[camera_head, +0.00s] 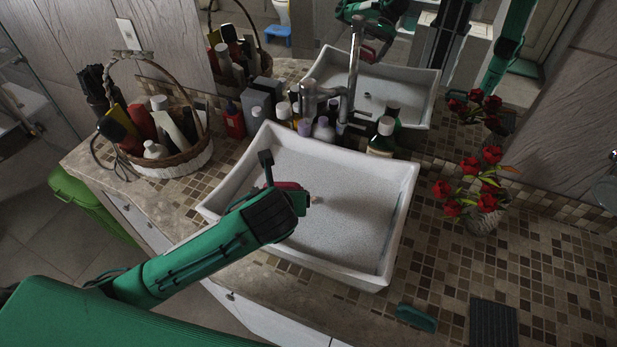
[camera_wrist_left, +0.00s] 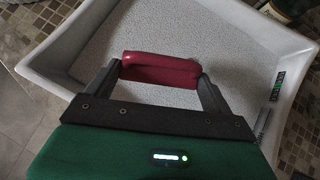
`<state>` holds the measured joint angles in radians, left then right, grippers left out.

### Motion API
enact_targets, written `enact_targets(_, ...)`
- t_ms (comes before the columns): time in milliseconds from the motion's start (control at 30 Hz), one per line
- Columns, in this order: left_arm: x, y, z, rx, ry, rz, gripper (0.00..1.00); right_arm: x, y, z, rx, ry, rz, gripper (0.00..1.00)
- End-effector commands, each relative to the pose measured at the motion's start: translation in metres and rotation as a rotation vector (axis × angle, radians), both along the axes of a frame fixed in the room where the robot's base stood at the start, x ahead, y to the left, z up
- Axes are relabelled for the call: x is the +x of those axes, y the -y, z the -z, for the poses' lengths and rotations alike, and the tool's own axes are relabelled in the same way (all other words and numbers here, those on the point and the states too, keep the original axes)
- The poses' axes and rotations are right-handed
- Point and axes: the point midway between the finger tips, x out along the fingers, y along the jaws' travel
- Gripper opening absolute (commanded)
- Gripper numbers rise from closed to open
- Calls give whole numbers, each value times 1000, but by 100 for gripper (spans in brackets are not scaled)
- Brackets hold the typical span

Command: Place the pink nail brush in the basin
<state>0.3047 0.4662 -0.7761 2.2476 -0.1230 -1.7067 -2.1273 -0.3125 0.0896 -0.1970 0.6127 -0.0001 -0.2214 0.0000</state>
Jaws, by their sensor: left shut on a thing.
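The pink nail brush, dark pinkish red in this light, is between the fingers of my left gripper (camera_head: 287,186). The brush (camera_wrist_left: 160,70) shows clearly in the left wrist view, lying crosswise with a finger at each end. In the head view only a small part of the brush (camera_head: 290,185) shows behind the gripper. The white rectangular basin (camera_head: 400,200) stands on the tiled counter. My left gripper holds the brush over the left part of the basin; its exact height above the floor is unclear. My right gripper is not seen directly.
A tap (camera_head: 350,90) and several bottles (camera_head: 323,130) stand behind the basin. A wicker basket (camera_head: 190,158) of bottles is at the left. Red flowers (camera_head: 484,195), a green block (camera_head: 415,318) and a dark ridged mat (camera_head: 493,323) are at the right.

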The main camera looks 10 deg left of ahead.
Motion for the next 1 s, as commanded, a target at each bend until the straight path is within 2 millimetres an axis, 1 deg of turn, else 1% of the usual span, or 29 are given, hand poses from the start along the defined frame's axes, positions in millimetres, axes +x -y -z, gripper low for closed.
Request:
enact_targets(33, 15, 3, -4, -2, -1, -3, 60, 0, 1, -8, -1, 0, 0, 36)
enact_targets(100, 33, 7, -4, -2, -2, -3, 60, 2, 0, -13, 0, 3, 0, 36)
enact_targets(333, 90, 18, -4, -1, -2, -1, 60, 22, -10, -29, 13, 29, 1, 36)
enact_targets(500, 126, 25, -4, -1, -2, -1, 60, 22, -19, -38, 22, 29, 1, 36)
enact_targets(600, 144, 28, -4, 0, -2, 0, 60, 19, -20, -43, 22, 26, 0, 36)
enact_targets(633, 148, 29, -1, 0, -3, 1, 60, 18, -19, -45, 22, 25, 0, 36)
enact_targets(700, 144, 28, 20, 0, -9, 1, 60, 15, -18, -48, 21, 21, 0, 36)
enact_targets(800, 144, 28, 42, 0, -7, 0, 60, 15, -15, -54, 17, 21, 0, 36)
enact_targets(900, 144, 28, 61, 0, -6, 0, 60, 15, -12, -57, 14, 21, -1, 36)
enact_targets(1000, 144, 28, 74, 0, -3, 2, 60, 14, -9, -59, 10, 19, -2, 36)
